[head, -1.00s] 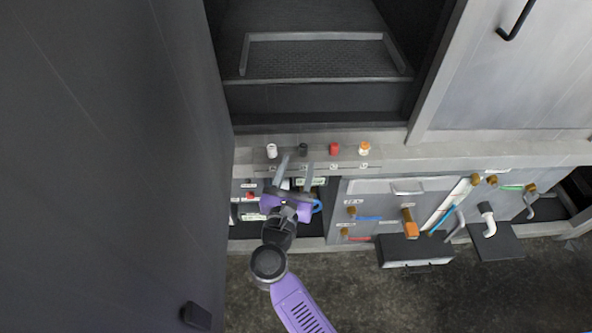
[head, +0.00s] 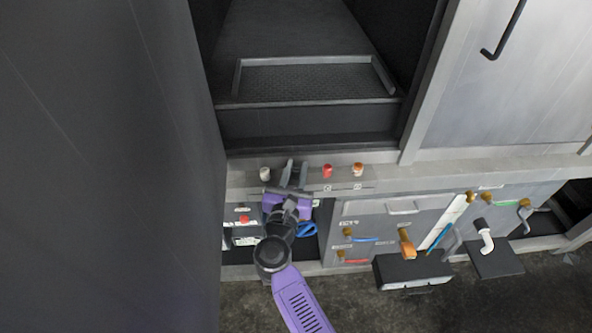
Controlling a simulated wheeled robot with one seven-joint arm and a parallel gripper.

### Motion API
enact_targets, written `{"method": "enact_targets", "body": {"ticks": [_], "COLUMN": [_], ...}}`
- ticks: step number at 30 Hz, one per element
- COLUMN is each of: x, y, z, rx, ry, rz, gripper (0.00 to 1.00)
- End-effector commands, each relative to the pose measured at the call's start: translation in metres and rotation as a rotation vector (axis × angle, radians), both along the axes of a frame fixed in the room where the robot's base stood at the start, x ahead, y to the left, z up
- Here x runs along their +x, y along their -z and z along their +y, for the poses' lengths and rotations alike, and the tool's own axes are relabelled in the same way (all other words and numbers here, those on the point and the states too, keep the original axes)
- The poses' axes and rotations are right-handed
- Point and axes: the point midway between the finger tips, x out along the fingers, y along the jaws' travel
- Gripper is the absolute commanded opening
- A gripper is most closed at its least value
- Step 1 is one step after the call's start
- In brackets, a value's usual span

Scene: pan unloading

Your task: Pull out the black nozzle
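A row of small nozzles stands on the grey ledge below the dark opening in the head view. The white nozzle (head: 265,173), the red nozzle (head: 327,171) and the orange-topped nozzle (head: 358,170) are in plain sight. The black nozzle (head: 296,172) is second from the left and mostly hidden by my fingers. My gripper (head: 296,165) has its two grey fingers on either side of it, close together, and they look shut on it. The nozzle's lower part and its seat are hidden.
A tall dark panel (head: 100,160) fills the left side. Below the ledge, a front panel carries brass valves and an orange handle (head: 406,243). A black box (head: 413,270) juts out at the lower right. The floor in front is clear.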

Motion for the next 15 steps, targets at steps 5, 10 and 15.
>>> {"method": "enact_targets", "body": {"ticks": [5,10,15], "x": [-0.0002,-0.0002,-0.0002], "y": [0.0000,0.0000,-0.0003], "z": [0.0001,0.0001,0.0001], "rx": [0.000,0.000,0.000], "ry": [0.000,0.000,0.000], "rz": [0.000,0.000,0.000], "gripper": [0.00,0.00,0.00]}}
